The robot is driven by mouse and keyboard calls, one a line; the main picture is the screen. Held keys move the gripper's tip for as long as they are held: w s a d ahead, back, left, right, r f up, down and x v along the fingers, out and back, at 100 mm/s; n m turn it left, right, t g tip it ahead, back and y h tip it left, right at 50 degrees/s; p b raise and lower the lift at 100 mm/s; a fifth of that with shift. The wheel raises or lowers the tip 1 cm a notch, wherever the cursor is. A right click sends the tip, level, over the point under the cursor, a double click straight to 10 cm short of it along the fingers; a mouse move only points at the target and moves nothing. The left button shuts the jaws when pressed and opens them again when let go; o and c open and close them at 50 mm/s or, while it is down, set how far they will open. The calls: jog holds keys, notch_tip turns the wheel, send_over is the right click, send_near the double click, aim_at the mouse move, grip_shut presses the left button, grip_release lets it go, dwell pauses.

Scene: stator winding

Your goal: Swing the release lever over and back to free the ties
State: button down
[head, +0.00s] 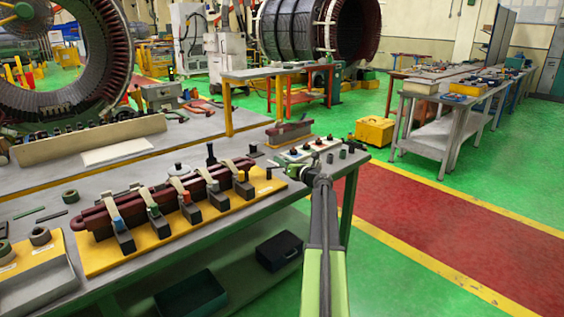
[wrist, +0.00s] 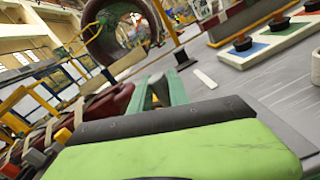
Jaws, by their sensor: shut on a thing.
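A dark red bar (head: 165,193) lies on a yellow base plate (head: 100,256) on the near bench. Several beige ties (head: 180,188) go over it, with black clamp blocks (head: 190,211) along its near side. The bar also shows at the left of the wrist view (wrist: 112,102). My gripper (head: 316,172) is to the right of the plate, by the bench's right end. In the wrist view its green fingers (wrist: 160,92) are close together on a small grey part, mostly hidden by my wrist. I cannot tell whether this part is the release lever.
A pale box with coloured buttons (head: 306,150) sits just beyond my gripper; it also shows at the wrist view's upper right (wrist: 250,50). A short dark red piece (head: 288,133) stands behind it. The red floor lane (head: 440,245) is clear.

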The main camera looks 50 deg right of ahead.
jog(key=shift+s, duration=0.1)
jog(key=shift+s+a+m+g+h, duration=0.2)
jog(key=shift+a+m+h, duration=0.1)
jog(key=shift+m+h, duration=0.4)
jog(key=shift+s+a+m+g+h, duration=0.2)
jog(key=shift+a+m+h, duration=0.15)
jog(key=shift+h, duration=0.55)
jog(key=m+h, duration=0.1)
jog(key=m+g+h, duration=0.1)
jog(key=a+m+h, duration=0.1)
jog(key=shift+s+g+h, duration=0.35)
jog(key=shift+g+h, duration=0.05)
jog(key=m+g+h, duration=0.1)
jog(key=a+m+g+h, duration=0.1)
jog(key=h, duration=0.1)
jog(key=shift+s+m+g, duration=0.15)
jog(key=shift+m+g, duration=0.1)
jog(key=shift+g, duration=0.05)
jog(key=shift+s+a+m+g+h, duration=0.1)
jog(key=shift+a+m+g+h, duration=0.2)
jog(key=shift+m+g+h, duration=0.55)
jog(key=shift+a+m+g+h, duration=0.25)
jog(key=shift+m+g+h, duration=0.3)
jog(key=shift+g, duration=0.45)
jog(key=shift+s+a+m+g+h, duration=0.1)
jog(key=shift+a+m+g+h, duration=0.2)
jog(key=shift+m+g+h, duration=0.5)
jog(key=shift+g, duration=0.25)
jog(key=c, duration=1.3)
grip_release()
